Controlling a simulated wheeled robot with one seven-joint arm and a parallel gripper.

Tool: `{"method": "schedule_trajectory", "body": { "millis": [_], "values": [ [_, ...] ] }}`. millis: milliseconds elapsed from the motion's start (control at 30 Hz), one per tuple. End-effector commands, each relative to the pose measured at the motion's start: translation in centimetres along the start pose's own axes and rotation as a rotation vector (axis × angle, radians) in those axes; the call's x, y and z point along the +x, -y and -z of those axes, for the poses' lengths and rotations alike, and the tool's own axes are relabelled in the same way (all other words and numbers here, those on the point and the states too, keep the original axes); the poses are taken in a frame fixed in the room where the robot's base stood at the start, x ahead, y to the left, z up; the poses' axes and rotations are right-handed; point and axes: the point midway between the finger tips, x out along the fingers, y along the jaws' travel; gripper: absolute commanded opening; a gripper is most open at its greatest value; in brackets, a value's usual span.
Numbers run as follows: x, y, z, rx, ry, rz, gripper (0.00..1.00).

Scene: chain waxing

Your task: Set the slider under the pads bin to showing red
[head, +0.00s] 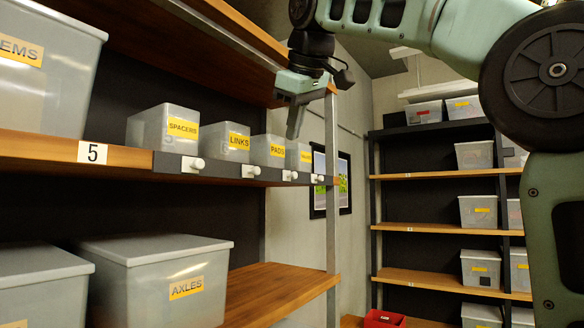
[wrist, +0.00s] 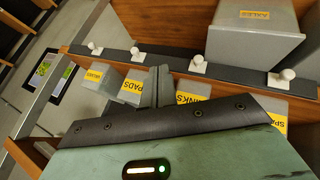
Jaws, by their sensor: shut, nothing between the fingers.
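The pads bin (head: 268,150) is a grey translucent bin with a yellow label on the shelf's upper board. It also shows upside down in the wrist view (wrist: 133,88). Its slider (head: 289,176), a white plate with a round white knob, sits on the dark rail below it; the wrist view shows it too (wrist: 136,55). No red shows on it. My gripper (head: 293,134) is shut and empty, fingers pointing down, above and in front of the bins. In the wrist view its fingertips (wrist: 160,72) appear between the pads and links bins, apart from the slider.
The spacers bin (head: 165,129), links bin (head: 226,142) and a smaller-looking far bin (head: 299,156) share the board, each with a similar white slider below. A metal shelf post (head: 332,200) stands just right of the row. The axles bin (head: 150,280) sits below.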

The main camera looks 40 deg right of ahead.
Motion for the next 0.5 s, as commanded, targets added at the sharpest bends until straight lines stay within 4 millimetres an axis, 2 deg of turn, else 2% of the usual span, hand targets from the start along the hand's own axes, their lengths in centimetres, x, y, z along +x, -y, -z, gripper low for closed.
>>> {"method": "schedule_trajectory", "body": {
  "millis": [167, 500],
  "values": [
    [1.7, 0.0, 0.0, 0.000, 0.003, 0.002, 0.00],
    [8.4, 0.0, 0.0, 0.000, 0.005, 0.002, 0.00]
  ]
}}
